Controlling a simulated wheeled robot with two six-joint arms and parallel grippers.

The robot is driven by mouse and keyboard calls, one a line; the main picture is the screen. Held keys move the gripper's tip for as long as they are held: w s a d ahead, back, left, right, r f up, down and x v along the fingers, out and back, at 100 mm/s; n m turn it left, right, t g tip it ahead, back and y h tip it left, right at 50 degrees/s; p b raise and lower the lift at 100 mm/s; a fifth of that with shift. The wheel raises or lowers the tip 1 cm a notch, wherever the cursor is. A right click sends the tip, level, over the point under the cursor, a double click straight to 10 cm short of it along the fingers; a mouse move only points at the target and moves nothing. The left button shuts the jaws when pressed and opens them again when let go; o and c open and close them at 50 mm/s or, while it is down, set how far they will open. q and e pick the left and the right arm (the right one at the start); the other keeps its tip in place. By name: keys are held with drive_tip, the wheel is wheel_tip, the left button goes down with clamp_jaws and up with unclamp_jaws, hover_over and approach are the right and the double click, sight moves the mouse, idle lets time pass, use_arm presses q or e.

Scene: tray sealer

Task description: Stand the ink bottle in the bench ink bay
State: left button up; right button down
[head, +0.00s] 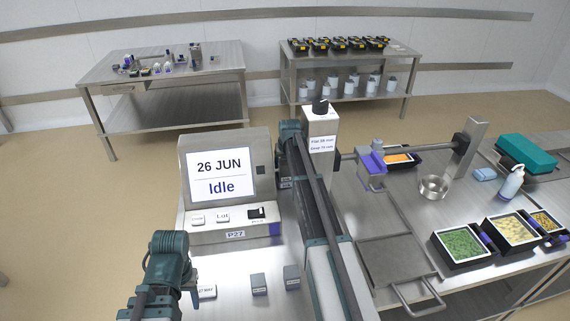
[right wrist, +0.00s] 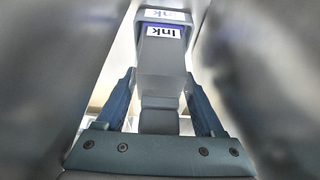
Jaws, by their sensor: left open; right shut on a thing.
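The ink bottle (right wrist: 163,60) is a grey block-like container with a purple band and a white "Ink" label, seen in the right wrist view. My right gripper (right wrist: 160,100) is shut on it, with a blue finger on each side. In the head view my right arm reaches away past the display machine, and I cannot make out the bottle or fingertips there. My left gripper (head: 188,284) is open and empty at the lower left, over the near bench. I cannot tell which spot is the bench ink bay.
The display machine (head: 222,174) reads "26 JUN Idle". Small grey blocks (head: 259,284) lie on the bench before it. Filled trays (head: 462,246) and a steel bowl (head: 433,187) stand at right. Open floor lies at left.

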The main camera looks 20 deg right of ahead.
unclamp_jaws()
drive_tip(key=shift+c, duration=0.9)
drive_tip(key=shift+o, duration=0.9)
drive_tip(key=shift+d, duration=0.1)
use_arm(q)
drive_tip(key=shift+r, duration=0.1)
use_arm(e)
drive_tip(key=shift+r, duration=0.1)
use_arm(q)
drive_tip(key=shift+r+p, duration=0.2)
drive_tip(key=shift+p, duration=0.15)
use_arm(e)
drive_tip(key=shift+r, duration=0.2)
use_arm(q)
wheel_tip(320, 180, up, 7)
drive_tip(key=p, duration=0.7)
drive_tip(key=shift+r, duration=0.2)
use_arm(e)
drive_tip(key=shift+d+r, duration=0.1)
drive_tip(key=shift+r, duration=3.6)
